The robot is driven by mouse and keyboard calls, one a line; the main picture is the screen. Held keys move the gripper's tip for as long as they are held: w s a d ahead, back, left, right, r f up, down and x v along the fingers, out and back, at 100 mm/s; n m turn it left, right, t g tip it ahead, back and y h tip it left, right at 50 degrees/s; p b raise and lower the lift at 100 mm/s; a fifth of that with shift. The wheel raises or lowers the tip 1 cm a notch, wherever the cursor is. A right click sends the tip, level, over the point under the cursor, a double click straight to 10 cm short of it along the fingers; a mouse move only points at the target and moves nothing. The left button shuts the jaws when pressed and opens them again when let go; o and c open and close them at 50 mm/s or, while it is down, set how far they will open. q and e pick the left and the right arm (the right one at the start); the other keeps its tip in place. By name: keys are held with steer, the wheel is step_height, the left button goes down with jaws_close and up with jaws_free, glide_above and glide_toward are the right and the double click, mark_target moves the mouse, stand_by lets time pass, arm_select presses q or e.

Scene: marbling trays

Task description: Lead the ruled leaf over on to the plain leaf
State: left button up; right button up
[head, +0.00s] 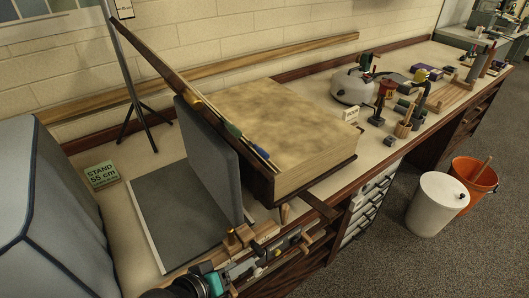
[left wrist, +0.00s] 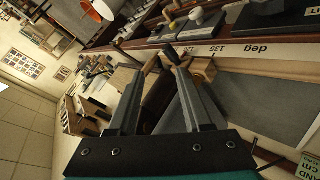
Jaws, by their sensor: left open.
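A grey leaf (head: 208,160) stands nearly upright beside a thick block with a mottled tan top (head: 270,110). A second grey leaf (head: 165,215) lies flat on the bench to its left; its bare surface also shows in the left wrist view (left wrist: 255,105). I see no ruling on either leaf, so I cannot tell which is ruled. My left gripper (head: 298,245) is low at the bench's front edge, in front of the leaves. In the left wrist view its fingers (left wrist: 157,80) are apart, with dark and wooden parts beyond them. My right gripper is not in view.
A slanting dark bar (head: 165,70) rises past the upright leaf. A stand sign (head: 101,175) and a blue-grey padded case (head: 50,220) are at left. Several tools and a pale kettle-like pot (head: 352,86) crowd the right of the bench. Buckets stand on the floor.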

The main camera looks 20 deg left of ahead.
arm_select(q)
step_height(320, 180, up, 8)
steer(key=w+n+t+h, duration=0.1)
steer(key=w+n+t, duration=0.1)
steer(key=n+t, duration=0.2)
steer(key=n+t+p, duration=0.1)
steer(key=n+t, duration=0.3)
steer(key=n, duration=0.2)
glide_toward(263, 151)
steer(key=shift+f+p+x, duration=0.2)
steer(key=shift+p+x, duration=0.15)
steer(key=shift+x, duration=2.15)
steer(key=shift+f+p+x, duration=0.2)
steer(key=shift+p+x, duration=0.1)
steer(key=shift+x, duration=2.2)
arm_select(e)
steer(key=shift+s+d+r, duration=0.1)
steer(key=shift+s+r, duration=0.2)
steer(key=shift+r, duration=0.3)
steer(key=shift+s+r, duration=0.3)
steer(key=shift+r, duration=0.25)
arm_select(q)
steer(key=shift+w+g, duration=0.1)
steer(key=shift+g, duration=0.2)
jaws_close()
